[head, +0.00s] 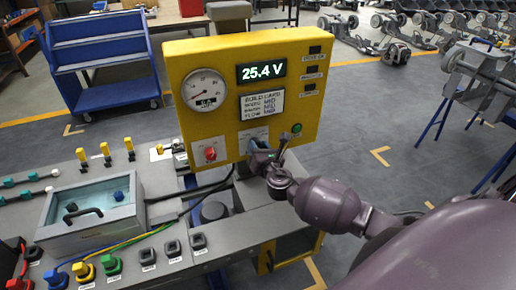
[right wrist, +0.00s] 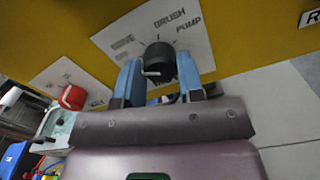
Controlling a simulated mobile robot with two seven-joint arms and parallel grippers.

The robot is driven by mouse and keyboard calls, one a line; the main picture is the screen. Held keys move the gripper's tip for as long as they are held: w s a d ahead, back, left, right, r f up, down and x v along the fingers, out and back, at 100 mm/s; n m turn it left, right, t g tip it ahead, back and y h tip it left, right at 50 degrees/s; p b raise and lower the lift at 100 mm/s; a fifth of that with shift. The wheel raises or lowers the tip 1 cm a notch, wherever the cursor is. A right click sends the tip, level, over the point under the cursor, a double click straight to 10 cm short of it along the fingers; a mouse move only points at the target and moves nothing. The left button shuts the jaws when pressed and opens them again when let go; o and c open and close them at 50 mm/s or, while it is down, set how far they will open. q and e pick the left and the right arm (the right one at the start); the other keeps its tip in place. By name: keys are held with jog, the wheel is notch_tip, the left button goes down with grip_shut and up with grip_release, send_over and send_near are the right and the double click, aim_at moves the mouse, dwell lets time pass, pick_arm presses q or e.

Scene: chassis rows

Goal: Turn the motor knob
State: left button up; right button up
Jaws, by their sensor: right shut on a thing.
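The motor knob is a black knob (right wrist: 160,62) with a pale pointer, on a white plate (right wrist: 120,36) lettered BRUSH and PUMP, with a third label that is hard to read. In the right wrist view my right gripper (right wrist: 158,78) has its blue fingers on either side of the knob and is shut on it. In the head view the right gripper (head: 262,155) reaches the lower front of the yellow panel (head: 226,60) and hides most of the knob. My left gripper is not in view.
A red knob (head: 210,153) sits left of the motor knob, and a green button (head: 297,128) right of it. The panel carries a gauge (head: 204,89) and a display (head: 262,71) reading 25.4 V.

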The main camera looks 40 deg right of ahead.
jog(key=shift+m+b, duration=1.1)
jog(key=shift+m, duration=2.8)
jog(key=shift+d, duration=0.1)
jog(key=o, duration=0.9)
jog(key=shift+s, duration=0.15)
jog(key=v, duration=1)
jog(key=shift+s, duration=0.25)
